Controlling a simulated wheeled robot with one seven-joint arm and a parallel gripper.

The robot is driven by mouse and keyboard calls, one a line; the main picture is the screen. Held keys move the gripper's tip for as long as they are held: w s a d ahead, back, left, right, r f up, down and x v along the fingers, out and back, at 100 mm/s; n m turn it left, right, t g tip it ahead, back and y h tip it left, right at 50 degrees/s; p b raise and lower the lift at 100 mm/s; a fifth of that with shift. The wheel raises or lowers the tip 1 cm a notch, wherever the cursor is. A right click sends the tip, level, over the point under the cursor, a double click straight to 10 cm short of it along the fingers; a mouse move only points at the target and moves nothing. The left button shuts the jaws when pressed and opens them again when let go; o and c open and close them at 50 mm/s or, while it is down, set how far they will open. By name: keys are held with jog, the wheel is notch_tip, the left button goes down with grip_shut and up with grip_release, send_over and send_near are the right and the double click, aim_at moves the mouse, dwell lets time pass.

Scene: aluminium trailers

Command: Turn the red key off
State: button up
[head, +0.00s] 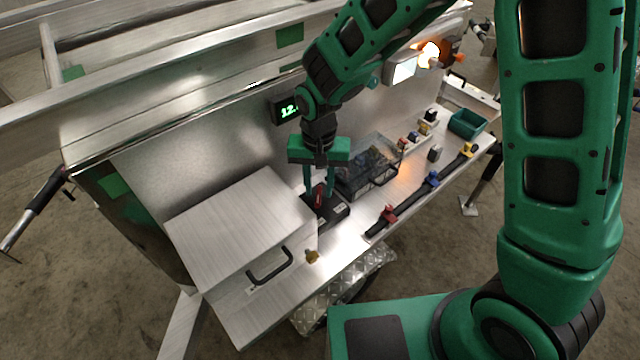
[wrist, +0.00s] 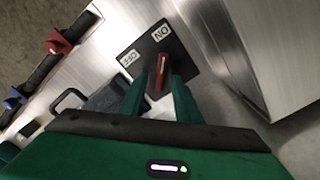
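The red key (wrist: 162,72) sits on a black switch plate (wrist: 182,58) with white ON and OFF labels. In the wrist view its far end points toward the ON label (wrist: 160,31), and the OFF label (wrist: 128,58) is to its left. In the head view the key (head: 319,195) stands on the black switch box (head: 338,213) on the metal shelf. My gripper (head: 319,190) points down over it. In the wrist view its two green fingers (wrist: 160,85) are apart, with the key between their tips and gaps showing on both sides. Contact is not visible.
A metal box with a black handle (head: 270,264) stands left of the switch. Levers on a black rail (head: 410,198) run along the front edge. A lit display (head: 287,109) is on the wall behind.

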grip_shut()
jog(key=n, duration=0.6)
jog(key=shift+a+n, duration=0.25)
jog(key=shift+n, duration=0.05)
jog(key=n, duration=0.5)
jog(key=shift+s, duration=0.1)
jog(key=n, duration=0.6)
jog(key=shift+s, duration=0.1)
jog(key=shift+a, duration=0.1)
dwell(0.4)
jog(key=shift+c, duration=0.6)
grip_release()
jog(key=shift+o, duration=0.6)
jog(key=shift+a+n, duration=0.1)
jog(key=shift+n, duration=0.2)
